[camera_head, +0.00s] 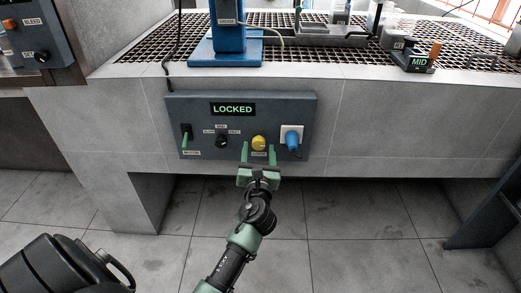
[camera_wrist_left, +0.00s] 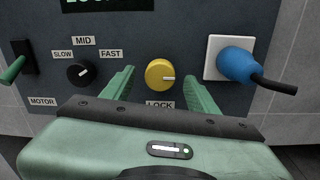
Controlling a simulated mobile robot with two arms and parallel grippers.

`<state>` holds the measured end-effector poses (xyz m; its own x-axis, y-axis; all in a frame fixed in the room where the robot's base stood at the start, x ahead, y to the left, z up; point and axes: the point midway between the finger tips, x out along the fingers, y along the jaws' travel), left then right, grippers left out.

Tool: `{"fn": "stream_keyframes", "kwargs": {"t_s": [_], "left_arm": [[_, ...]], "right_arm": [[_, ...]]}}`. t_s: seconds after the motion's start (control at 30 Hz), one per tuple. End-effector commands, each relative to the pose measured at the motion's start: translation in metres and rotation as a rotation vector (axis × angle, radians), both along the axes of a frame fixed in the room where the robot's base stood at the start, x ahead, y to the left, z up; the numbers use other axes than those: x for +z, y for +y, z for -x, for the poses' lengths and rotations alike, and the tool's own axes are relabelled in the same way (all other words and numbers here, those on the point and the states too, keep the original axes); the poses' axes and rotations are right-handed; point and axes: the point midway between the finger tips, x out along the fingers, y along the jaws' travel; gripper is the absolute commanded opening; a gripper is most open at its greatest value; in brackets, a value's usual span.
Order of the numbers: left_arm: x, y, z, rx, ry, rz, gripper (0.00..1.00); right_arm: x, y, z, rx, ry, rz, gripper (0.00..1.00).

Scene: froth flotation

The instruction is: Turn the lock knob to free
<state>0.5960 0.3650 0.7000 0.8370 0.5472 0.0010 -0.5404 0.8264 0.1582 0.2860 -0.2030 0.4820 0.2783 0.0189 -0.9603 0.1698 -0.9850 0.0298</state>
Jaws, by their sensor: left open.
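The yellow lock knob (camera_head: 258,143) sits on the grey control panel (camera_head: 190,107), above a LOCK label. It also shows in the left wrist view (camera_wrist_left: 158,75), where its white mark points right. The panel display (camera_head: 233,109) reads LOCKED in green letters. My left gripper (camera_head: 259,152) is open, with one green finger on each side of the knob. In the left wrist view my left gripper (camera_wrist_left: 160,88) shows gaps between the fingers and the knob. I cannot tell how deep the fingertips reach. My right gripper is not in view.
Left of the knob are a black speed dial (camera_wrist_left: 80,73) and a motor switch with a green lever (camera_head: 185,138). Close on the right is a blue plug (camera_head: 292,140) in a white socket with a black cord. A blue stand (camera_head: 225,52) stands on the grated bench above.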

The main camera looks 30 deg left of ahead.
Motion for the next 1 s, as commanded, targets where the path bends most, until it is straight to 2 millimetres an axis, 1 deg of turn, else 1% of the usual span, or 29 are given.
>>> {"fn": "stream_keyframes", "kwargs": {"t_s": [0.03, 0.17, 0.43, 0.47, 0.5, 0.57, 0.6, 0.67, 1.0], "left_arm": [[-0.0004, 0.0037, -0.0055, 0.001, -0.001, -0.001, 0.59], [-0.0002, 0.0080, -0.0125, -0.001, -0.001, 0.000, 0.59], [-0.0004, 0.0089, -0.0139, -0.001, 0.000, 0.000, 0.59], [-0.0004, 0.0089, -0.0139, -0.001, 0.000, 0.000, 0.54], [-0.0004, 0.0089, -0.0137, -0.001, 0.000, 0.001, 0.43], [-0.0004, 0.0089, -0.0138, -0.001, 0.000, 0.001, 0.26], [-0.0005, 0.0089, -0.0137, -0.001, 0.000, 0.001, 0.15], [-0.0005, 0.0089, -0.0137, -0.001, 0.000, 0.001, 0.00], [-0.0004, 0.0088, -0.0135, -0.001, -0.024, 0.042, 0.00]], "right_arm": [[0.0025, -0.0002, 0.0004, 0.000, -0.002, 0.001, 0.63], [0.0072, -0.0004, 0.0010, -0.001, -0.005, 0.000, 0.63], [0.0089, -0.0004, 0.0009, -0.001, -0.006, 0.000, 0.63], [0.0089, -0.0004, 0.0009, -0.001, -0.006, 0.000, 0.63], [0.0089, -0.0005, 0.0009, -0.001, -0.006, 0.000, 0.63], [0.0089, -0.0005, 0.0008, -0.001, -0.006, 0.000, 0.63], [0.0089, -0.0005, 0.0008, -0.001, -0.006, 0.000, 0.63], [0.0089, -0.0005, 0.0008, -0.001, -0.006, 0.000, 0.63], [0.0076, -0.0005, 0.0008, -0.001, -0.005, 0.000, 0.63]]}}
